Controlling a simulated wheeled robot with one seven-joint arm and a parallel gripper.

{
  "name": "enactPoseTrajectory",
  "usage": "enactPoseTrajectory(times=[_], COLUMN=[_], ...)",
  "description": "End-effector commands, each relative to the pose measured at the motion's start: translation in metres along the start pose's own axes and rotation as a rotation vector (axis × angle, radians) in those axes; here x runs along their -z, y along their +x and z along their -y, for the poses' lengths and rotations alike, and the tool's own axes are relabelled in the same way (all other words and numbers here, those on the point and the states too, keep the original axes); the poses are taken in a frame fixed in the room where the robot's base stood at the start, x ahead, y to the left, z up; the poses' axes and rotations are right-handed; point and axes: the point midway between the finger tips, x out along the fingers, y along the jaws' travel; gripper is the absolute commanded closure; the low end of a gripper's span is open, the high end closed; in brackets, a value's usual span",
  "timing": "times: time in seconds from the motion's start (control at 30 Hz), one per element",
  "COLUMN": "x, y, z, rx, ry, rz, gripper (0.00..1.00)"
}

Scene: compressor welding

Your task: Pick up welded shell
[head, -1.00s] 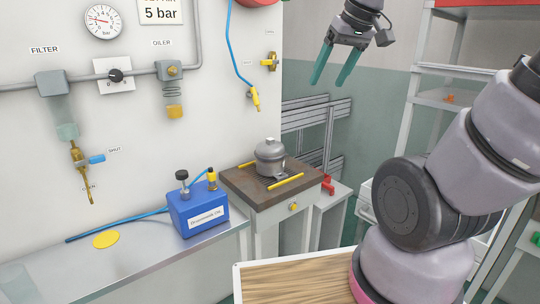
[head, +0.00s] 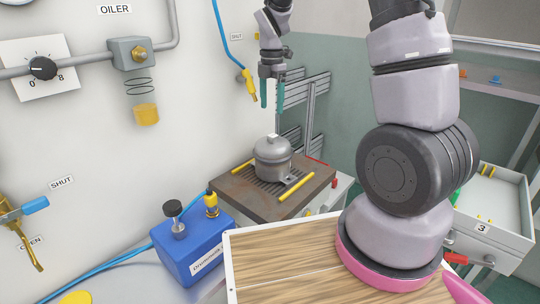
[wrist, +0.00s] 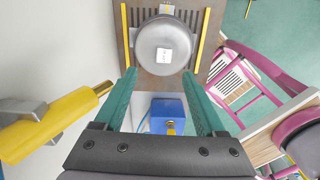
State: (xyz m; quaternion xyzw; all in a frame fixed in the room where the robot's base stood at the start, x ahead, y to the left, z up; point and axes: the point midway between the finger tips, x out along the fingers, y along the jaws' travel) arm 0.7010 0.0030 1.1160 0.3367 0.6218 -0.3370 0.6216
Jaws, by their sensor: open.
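The welded shell (head: 272,158) is a grey metal cylinder with a domed top and a small pale block on top. It stands upright on a slotted brown metal table (head: 245,197) between two yellow bars. My gripper (head: 272,104) hangs above the shell with its teal fingers pointing down, open and empty, apart from it. In the wrist view the shell (wrist: 164,38) shows from above, beyond the open fingertips (wrist: 164,82). Nothing is between the fingers but the background.
A blue box (head: 192,248) with a black knob and a yellow fitting stands close in front of the table. A yellow valve (head: 248,84) on a blue hose hangs on the wall near my gripper. A white drawer unit (head: 490,215) stands at the right.

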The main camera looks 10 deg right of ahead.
Motion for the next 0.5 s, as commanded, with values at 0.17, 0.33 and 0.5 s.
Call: enactPoseTrajectory(times=[0.17,0.33,0.5], x=[0.001,0.000,0.001], y=[0.030,0.046,0.063], z=[0.001,0.002,0.005], rx=[0.004,0.002,0.003], ry=[0.000,0.001,0.001], rz=[-0.001,0.000,0.000], gripper=[0.28,0.28,0.28])
